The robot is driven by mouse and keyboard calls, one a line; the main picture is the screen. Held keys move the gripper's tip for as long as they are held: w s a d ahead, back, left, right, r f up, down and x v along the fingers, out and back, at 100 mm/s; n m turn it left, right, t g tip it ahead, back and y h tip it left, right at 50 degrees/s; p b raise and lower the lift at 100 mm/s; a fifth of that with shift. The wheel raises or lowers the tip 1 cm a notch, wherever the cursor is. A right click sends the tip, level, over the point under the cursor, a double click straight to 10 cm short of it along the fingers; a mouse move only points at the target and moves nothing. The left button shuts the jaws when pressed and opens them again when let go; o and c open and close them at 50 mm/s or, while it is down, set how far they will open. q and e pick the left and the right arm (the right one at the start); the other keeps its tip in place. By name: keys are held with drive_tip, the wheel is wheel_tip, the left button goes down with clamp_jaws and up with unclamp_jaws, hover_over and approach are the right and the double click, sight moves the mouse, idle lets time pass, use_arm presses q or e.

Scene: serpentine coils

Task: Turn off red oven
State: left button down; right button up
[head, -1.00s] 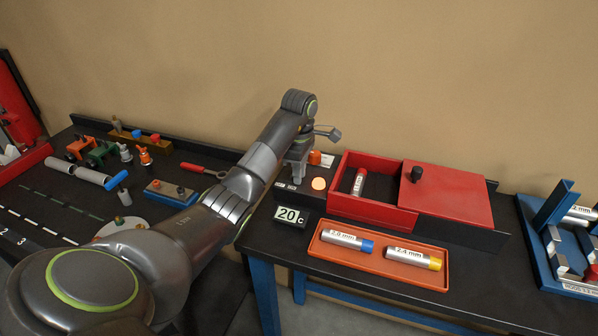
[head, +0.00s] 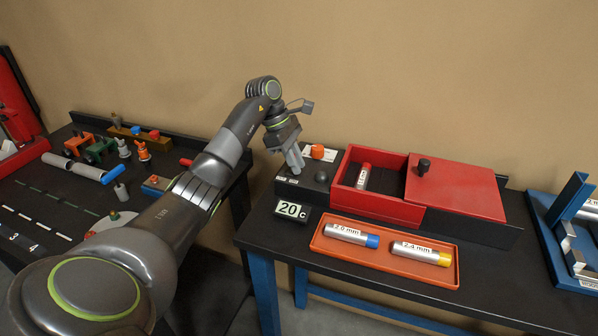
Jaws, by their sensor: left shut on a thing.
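The red oven (head: 378,208) stands on the right table, its red lid (head: 462,190) with a black knob shifted right, leaving the left part open. A silver tube with a red end (head: 363,176) lies inside. The black control panel (head: 333,163) at its left carries an orange knob (head: 317,151) and a round lamp (head: 321,177), now dark. A display (head: 291,209) reads 20 C. My left gripper (head: 295,166) points down at the panel, left of the orange knob, shut on a small part that its fingers hide. My right gripper is not in view.
An orange tray (head: 451,275) with two labelled tubes lies in front of the oven. A blue stand (head: 552,235) is at the far right. The left table holds several small parts and a red-handled tool, partly behind my arm.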

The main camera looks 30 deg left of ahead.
use_arm(q)
drive_tip(key=h+b, duration=0.1)
drive_tip(key=b, duration=0.1)
drive_tip(key=a+t+h+b, duration=0.1)
drive_tip(key=h+b, duration=0.1)
drive_tip(key=shift+s+a+f, duration=0.15)
drive_tip(key=shift+f, duration=0.05)
drive_tip(key=shift+a+r+h+b, duration=0.1)
drive_tip(key=shift+r+h+b, duration=0.1)
drive_tip(key=shift+h+b, duration=0.45)
drive_tip(key=c, duration=1.3)
unclamp_jaws()
drive_tip(key=shift+c, duration=0.2)
